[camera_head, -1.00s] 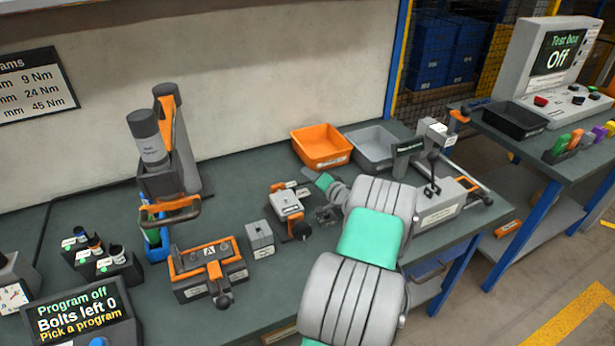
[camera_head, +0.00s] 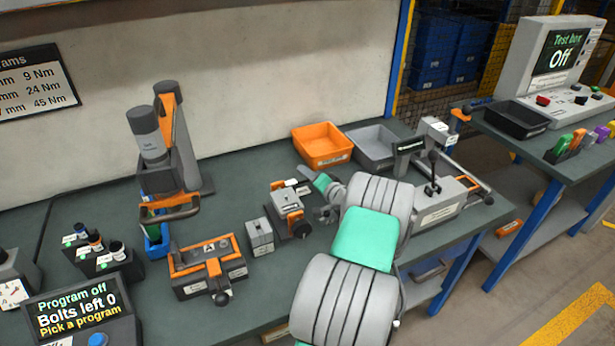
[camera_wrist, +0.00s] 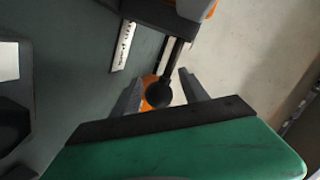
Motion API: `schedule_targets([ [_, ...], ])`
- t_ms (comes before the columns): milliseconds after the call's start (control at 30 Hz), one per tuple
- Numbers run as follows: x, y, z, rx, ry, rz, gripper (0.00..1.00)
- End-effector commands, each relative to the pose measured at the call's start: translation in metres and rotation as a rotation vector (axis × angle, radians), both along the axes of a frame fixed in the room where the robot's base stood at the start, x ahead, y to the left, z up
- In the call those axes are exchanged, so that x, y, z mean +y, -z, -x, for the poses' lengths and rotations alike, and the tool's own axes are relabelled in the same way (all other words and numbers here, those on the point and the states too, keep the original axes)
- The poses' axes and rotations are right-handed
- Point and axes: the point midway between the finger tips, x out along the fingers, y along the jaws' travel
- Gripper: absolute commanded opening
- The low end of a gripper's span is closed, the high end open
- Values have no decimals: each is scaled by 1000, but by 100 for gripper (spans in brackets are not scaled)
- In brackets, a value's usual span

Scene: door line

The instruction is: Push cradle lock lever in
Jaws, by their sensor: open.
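The small grey and orange cradle (camera_head: 288,208) stands on the green bench top, left of my gripper (camera_head: 325,212). A dark round knob (camera_head: 301,230) shows on its front side. In the wrist view, a dark lever with a black ball end (camera_wrist: 159,94) sticks out from a grey and orange body (camera_wrist: 182,18). My gripper (camera_wrist: 161,90) is open, its two fingers on either side of the ball. Clear gaps show between ball and fingers; depth is hard to tell. The head view partly hides the fingertips behind my wrist.
A fixture marked A (camera_head: 208,266) and a small grey block (camera_head: 259,237) stand to the left. An orange bin (camera_head: 321,148) and a grey bin (camera_head: 372,147) are behind. A larger grey fixture (camera_head: 438,205) stands close to the right of my arm.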

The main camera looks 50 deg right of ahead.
Motion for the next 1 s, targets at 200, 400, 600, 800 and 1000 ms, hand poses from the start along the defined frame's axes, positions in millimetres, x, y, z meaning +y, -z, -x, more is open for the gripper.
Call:
schedule_targets([
  [200,11,-9,42,-2,3,0,52],
  [400,18,-14,64,0,-1,0,52],
  [600,18,-14,65,0,-2,-1,52],
  [800,18,-17,64,0,-2,1,52],
  [1000,18,-57,64,-1,-2,1,52],
])
